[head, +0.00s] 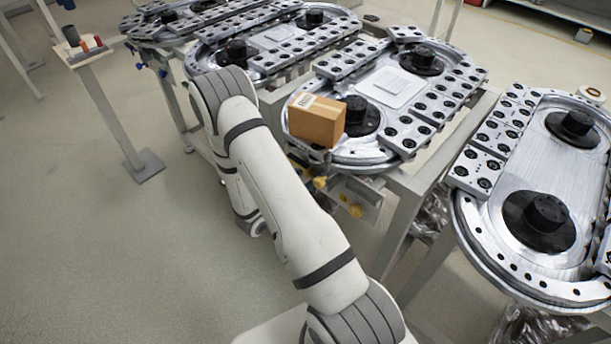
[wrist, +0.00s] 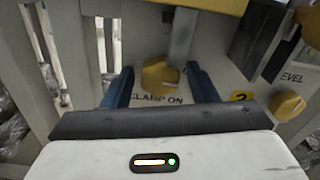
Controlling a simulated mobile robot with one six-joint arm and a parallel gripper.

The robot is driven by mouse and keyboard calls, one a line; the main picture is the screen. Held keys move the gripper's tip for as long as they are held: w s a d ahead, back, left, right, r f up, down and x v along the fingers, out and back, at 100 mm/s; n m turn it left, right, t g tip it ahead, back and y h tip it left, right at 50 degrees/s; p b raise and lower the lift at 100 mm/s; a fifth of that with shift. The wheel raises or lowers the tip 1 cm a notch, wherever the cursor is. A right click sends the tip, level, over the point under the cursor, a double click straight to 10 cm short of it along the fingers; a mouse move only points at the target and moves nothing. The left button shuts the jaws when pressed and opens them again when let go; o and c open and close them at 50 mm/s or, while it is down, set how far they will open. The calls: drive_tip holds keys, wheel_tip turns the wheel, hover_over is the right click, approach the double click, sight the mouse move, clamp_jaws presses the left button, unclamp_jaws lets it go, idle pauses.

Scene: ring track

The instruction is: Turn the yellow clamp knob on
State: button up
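The yellow clamp knob (wrist: 160,76) sits on a pale panel in the wrist view, above the printed words "CLAMP ON". My gripper (wrist: 159,70) is open, with one blue finger on each side of the knob. Gaps show between the fingers and the knob, and I cannot tell whether the fingertips touch the panel. Small yellow parts (head: 319,182) show under the middle track there, but I cannot tell which is the clamp knob.
A second yellow knob (wrist: 288,105), beside lettering ending in "EVEL", is right of my gripper. A dark block (wrist: 260,38) juts out at the upper right. In the head view a cardboard box (head: 316,121) rests on the middle track, above the panel. Open floor lies left.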

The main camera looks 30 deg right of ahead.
drive_tip(key=c, duration=0.8)
drive_tip(key=shift+c, duration=0.2)
drive_tip(key=shift+f+m+b, duration=0.1)
drive_tip(key=shift+m+b, duration=0.3)
drive_tip(key=shift+b, duration=0.15)
drive_tip(key=m+b, duration=0.3)
drive_tip(key=b, duration=0.1)
drive_tip(key=shift+f+m, duration=0.15)
drive_tip(key=shift+m, duration=0.25)
drive_tip(key=m+b, duration=0.5)
drive_tip(key=b, duration=0.2)
drive_tip(key=shift+f+b, duration=0.1)
drive_tip(key=shift+b, duration=0.2)
drive_tip(key=m+b, duration=0.4)
drive_tip(key=b, duration=0.2)
drive_tip(key=m+b, duration=0.4)
drive_tip(key=b, duration=0.2)
drive_tip(key=shift+s+r, duration=0.1)
drive_tip(key=shift+r, duration=0.1)
drive_tip(key=shift+r+m, duration=0.1)
drive_tip(key=shift+m, duration=0.2)
